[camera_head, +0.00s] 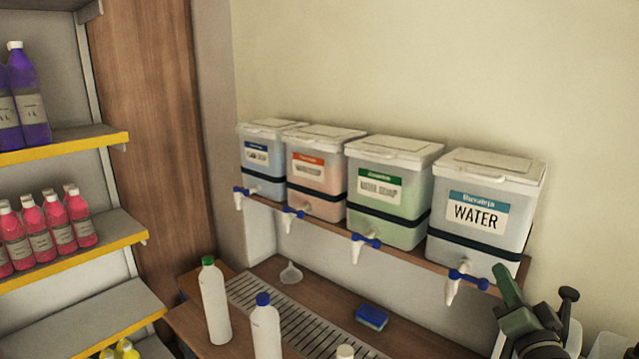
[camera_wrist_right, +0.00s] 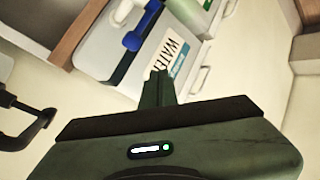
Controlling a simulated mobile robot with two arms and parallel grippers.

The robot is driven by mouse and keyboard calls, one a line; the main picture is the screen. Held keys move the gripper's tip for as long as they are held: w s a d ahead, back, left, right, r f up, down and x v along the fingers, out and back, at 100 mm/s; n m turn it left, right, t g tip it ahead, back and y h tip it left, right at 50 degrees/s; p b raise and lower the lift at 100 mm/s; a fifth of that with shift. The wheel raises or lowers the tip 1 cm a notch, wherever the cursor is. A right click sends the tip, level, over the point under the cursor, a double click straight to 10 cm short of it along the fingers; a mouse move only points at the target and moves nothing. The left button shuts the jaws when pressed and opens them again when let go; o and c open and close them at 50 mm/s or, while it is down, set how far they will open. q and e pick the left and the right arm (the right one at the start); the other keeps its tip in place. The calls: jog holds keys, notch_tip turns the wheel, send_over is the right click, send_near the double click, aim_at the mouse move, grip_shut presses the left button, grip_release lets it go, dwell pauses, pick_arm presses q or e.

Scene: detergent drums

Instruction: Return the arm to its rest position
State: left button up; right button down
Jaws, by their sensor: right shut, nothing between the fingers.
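My right gripper (camera_head: 508,285) is at the lower right of the head view, in front of the wall and near the right end of the drum shelf. Its dark green fingers are together with nothing between them. In the right wrist view the shut fingers (camera_wrist_right: 158,88) point toward the drum labelled WATER (camera_wrist_right: 130,60), and I see no contact. The same WATER drum (camera_head: 486,247) is the rightmost drum in the head view. My left gripper is not in either view.
Several lidded drums with blue-handled taps stand on a wooden shelf (camera_head: 400,262). Below are a slotted drain (camera_head: 300,325), a blue sponge (camera_head: 371,317), a funnel (camera_head: 290,273) and white bottles (camera_head: 215,305). A shelf rack (camera_head: 80,265) with coloured bottles stands left.

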jog(key=s+a+f+n+g+y, duration=0.2)
jog(key=s+a+f+n+g, duration=0.3)
jog(key=f, duration=0.6)
jog(key=s+a+f+n+g+y, duration=0.15)
jog(key=s+a+f+g, duration=0.35)
jog(key=f, duration=0.6)
jog(key=s+a+f+n+g+h, duration=0.1)
jog(key=s+a+f+n+g, duration=0.3)
jog(key=s, duration=0.7)
jog(key=s+d+f+g+h, duration=0.1)
jog(key=s+f+g, duration=0.1)
jog(key=s+f, duration=0.65)
jog(key=s+f+g+b, duration=0.1)
jog(key=s+f, duration=0.2)
jog(key=f, duration=1.1)
jog(key=s+f+g, duration=0.1)
jog(key=s+f, duration=0.1)
jog(key=f, duration=1.1)
jog(key=s+d+f+g, duration=0.1)
jog(key=s+d+f, duration=0.1)
jog(key=s+f, duration=1.2)
jog(key=shift+s+d+f+n+b, duration=0.4)
jog(key=shift+s+n, duration=0.05)
jog(key=shift+s, duration=0.5)
